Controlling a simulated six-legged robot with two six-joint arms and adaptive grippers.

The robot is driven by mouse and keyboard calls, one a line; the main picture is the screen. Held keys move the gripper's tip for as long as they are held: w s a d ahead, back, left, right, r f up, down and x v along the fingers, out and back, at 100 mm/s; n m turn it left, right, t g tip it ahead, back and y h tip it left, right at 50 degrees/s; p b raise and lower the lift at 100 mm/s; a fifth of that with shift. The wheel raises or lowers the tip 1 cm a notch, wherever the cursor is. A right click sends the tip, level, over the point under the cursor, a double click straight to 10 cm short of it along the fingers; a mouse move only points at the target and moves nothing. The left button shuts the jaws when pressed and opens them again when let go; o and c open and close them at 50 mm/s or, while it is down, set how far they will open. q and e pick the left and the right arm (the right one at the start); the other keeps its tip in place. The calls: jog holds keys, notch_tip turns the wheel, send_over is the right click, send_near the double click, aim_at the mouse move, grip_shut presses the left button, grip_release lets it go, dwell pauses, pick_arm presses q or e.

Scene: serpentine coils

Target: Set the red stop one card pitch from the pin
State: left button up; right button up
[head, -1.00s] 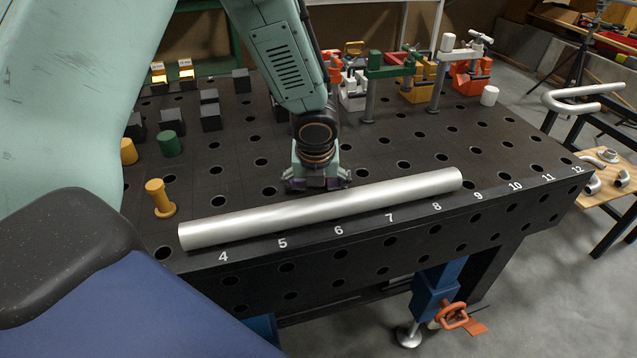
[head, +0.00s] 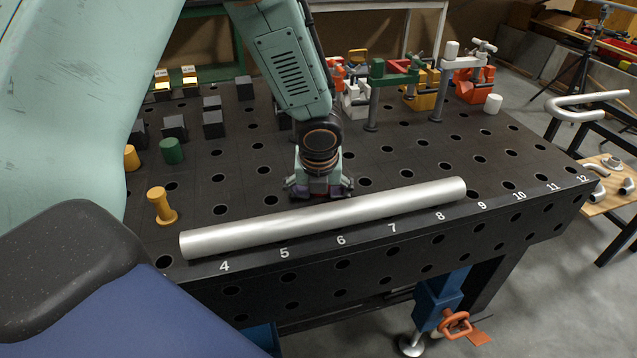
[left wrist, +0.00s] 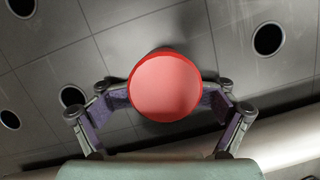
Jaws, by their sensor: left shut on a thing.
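The red stop (left wrist: 165,85) shows in the left wrist view as a round red top between my left gripper's fingers. My left gripper (head: 319,190) is shut on it, low over the black table, just behind the silver tube. In the head view the gripper hides the stop. I cannot tell whether the stop touches the table. My right gripper is not in view.
The silver tube (head: 330,218) lies along the front of the perforated table (head: 400,165), above printed numbers. A green cylinder (head: 172,151), another yellow piece (head: 131,158) and dark blocks (head: 213,124) stand at the left. Coloured clamps (head: 420,85) stand at the back.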

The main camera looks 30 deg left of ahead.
pick_arm(q)
jog(key=v, duration=1.1)
jog(key=shift+r, duration=0.25)
jog(key=shift+s+d, duration=0.1)
